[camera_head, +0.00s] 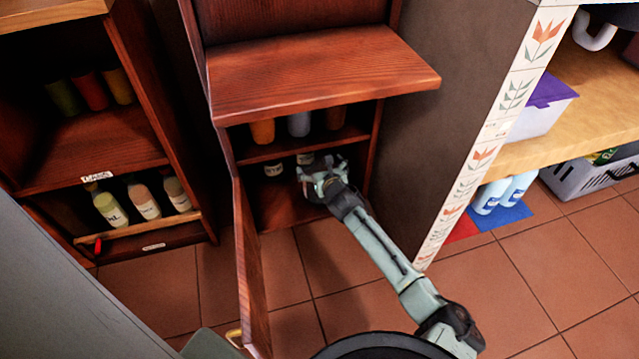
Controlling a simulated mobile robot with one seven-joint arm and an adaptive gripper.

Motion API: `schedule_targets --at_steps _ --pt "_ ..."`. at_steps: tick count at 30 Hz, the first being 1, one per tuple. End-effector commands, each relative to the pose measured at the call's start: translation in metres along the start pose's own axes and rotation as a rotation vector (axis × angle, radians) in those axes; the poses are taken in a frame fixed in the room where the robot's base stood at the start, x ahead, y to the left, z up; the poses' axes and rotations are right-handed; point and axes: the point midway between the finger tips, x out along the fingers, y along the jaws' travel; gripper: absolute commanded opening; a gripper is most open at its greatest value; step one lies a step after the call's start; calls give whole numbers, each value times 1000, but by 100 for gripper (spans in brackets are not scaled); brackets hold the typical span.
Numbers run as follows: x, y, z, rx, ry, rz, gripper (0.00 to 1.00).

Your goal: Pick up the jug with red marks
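My gripper (318,176) reaches into the lower part of the open cabinet (325,62), at the front of its bottom compartment. Its fingers are small and dark against the shadow, and I cannot tell whether they are apart. Two pale-labelled containers (273,169) stand in that compartment, one left of my gripper and one just behind it. Their upper parts are hidden by the shelf and shadow. I cannot make out red marks on either, so I cannot tell which is the jug.
The cabinet door (250,265) stands open on the left of my arm. An orange cup (263,131) and a grey one (299,124) stand on the shelf above. A left cupboard holds bottles (145,202). A dark wall (440,90) is at right; floor tiles (310,255) are clear.

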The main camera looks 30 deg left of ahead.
Motion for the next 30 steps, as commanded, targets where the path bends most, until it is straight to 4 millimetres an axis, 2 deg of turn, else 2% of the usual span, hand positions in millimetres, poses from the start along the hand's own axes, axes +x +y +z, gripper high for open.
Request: schedule_targets --at_steps 2,23,30 --pt "0 0 0 0 0 0 88" --pt "0 0 0 0 0 0 41" --pt "0 0 1 -1 -1 0 41"
